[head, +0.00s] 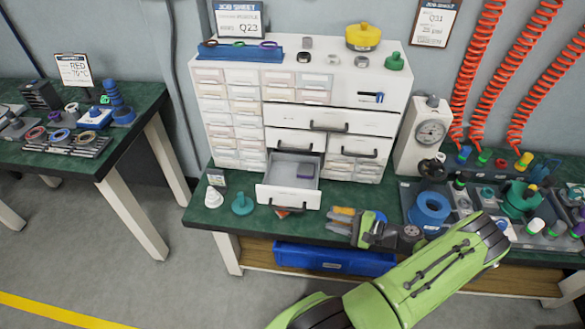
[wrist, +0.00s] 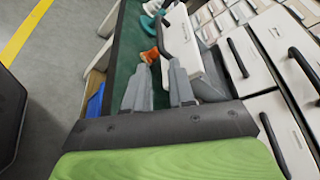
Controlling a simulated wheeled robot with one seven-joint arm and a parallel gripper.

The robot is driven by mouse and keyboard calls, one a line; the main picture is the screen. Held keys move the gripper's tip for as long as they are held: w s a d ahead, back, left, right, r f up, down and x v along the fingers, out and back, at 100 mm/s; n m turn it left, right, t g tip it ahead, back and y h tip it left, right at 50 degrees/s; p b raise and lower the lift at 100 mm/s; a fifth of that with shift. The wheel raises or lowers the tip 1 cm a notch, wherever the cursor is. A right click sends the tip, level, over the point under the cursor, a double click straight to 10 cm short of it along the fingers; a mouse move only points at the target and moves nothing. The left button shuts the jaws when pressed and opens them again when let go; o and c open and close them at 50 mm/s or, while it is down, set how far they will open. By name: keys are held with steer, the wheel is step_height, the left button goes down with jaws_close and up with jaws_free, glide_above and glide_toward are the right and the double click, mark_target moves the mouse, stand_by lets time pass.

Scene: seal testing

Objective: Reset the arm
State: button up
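My gripper (wrist: 158,66) points along the green bench top in the wrist view, its two grey fingers apart with nothing held between them. In the head view my gripper (head: 334,220) is low over the front of the bench, to the right of and in front of an open drawer (head: 287,196). The drawer is pulled out of the white cabinet and holds a small dark purple-grey block (head: 305,171). The drawer's white front (wrist: 180,38) is just ahead and to the right of the fingers in the wrist view. My green arm spans the lower right of the head view.
An orange item (wrist: 150,55) lies beside the drawer, ahead of the fingers. A teal part (head: 242,204) and a white part (head: 214,197) stand left of the drawer. A blue bin (head: 335,261) sits below.

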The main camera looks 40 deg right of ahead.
steer(key=w+a+r+n+g+h+p, duration=0.1)
steer(key=w+a+r+n+g+p, duration=0.25)
steer(key=a+r+n+g, duration=0.5)
steer(key=w+a+r+n+g+p, duration=0.2)
steer(key=w+a+r+n+g, duration=0.25)
steer(key=a+r, duration=0.75)
steer(key=s+a+r+n+t+h+p, duration=0.2)
steer(key=s+r, duration=0.4)
steer(key=r, duration=0.3)
steer(key=s+a+r+n+t+h+p, duration=0.1)
steer(key=s+a+r+n+h, duration=0.1)
steer(key=s+a+r+n, duration=0.3)
step_height(320, 180, up, 5)
steer(key=s+a, duration=0.1)
steer(key=a, duration=0.1)
steer(key=shift+a+f+n+t+p, duration=0.15)
steer(key=shift+a+n+t+p, duration=0.15)
steer(key=shift+t+p, duration=0.1)
